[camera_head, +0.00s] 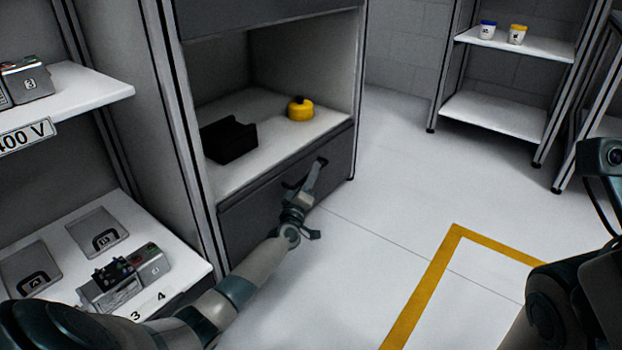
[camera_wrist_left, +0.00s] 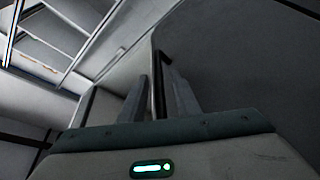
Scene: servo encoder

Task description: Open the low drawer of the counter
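The low drawer (camera_head: 250,215) of the counter is a dark grey front panel below the white counter shelf. It looks flush with the counter. Its black handle (camera_head: 293,184) is partly hidden by my left gripper (camera_head: 316,172), which is at the drawer front. In the left wrist view, the two fingers of my left gripper (camera_wrist_left: 158,88) stand on either side of the dark handle bar (camera_wrist_left: 157,92). A narrow gap shows between the left finger and the bar, so the fingers look open around it. My right gripper is not visible; only parts of my right arm show.
A black holder (camera_head: 229,140) and a yellow round object (camera_head: 300,108) stand on the counter shelf (camera_head: 270,155). A shelf unit with devices (camera_head: 125,278) is at the left. A rack (camera_head: 505,115) stands at the back right. The floor before the drawer is clear.

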